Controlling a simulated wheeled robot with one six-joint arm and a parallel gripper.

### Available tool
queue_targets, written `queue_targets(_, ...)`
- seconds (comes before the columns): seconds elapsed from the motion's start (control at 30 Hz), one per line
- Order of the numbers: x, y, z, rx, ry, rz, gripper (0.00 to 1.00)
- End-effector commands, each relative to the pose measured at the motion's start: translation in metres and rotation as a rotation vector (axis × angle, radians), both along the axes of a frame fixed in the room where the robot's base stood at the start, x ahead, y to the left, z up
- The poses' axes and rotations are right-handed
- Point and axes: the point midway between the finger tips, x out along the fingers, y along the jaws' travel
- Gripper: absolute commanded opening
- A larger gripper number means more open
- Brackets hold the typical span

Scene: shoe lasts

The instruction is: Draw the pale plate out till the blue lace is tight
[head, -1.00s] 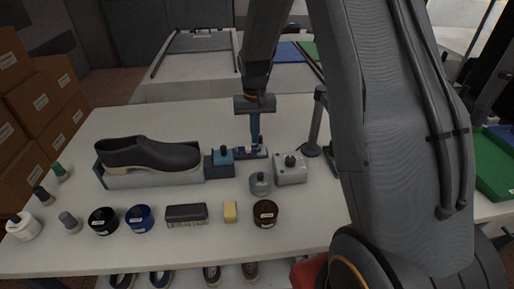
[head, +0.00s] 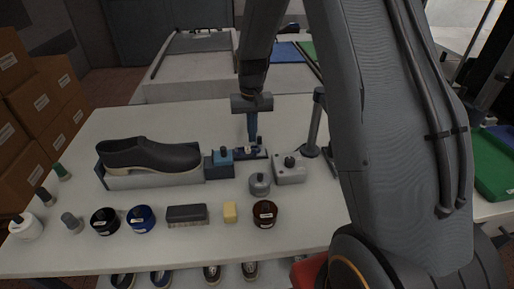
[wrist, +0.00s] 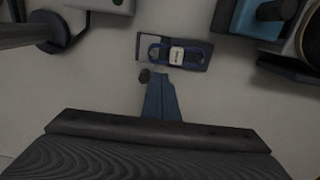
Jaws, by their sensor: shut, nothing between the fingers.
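In the head view the blue lace (head: 244,152) is small and partly hidden behind my gripper. My gripper (wrist: 160,78) is shut and empty, its blue fingers pointing at the base's near edge. I cannot tell whether the fingers touch anything or how tight the lace is.
A dark shoe (head: 148,154) rests on a pale stand left of the base. A blue-topped block (head: 222,158) stands close beside the base. A grey box with a knob (head: 290,170) and a grey jar (head: 259,184) are to the right and front. Jars and a brush line the front.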

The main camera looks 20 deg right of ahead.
Motion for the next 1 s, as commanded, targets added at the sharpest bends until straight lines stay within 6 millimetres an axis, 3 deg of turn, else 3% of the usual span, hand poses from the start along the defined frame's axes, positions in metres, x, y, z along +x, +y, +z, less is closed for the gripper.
queue_targets(0.7, -0.001, -0.001, 0.068, 0.000, 0.000, -0.002, 0.00)
queue_targets(1.0, 0.000, -0.001, 0.071, 0.000, 0.000, -0.002, 0.00)
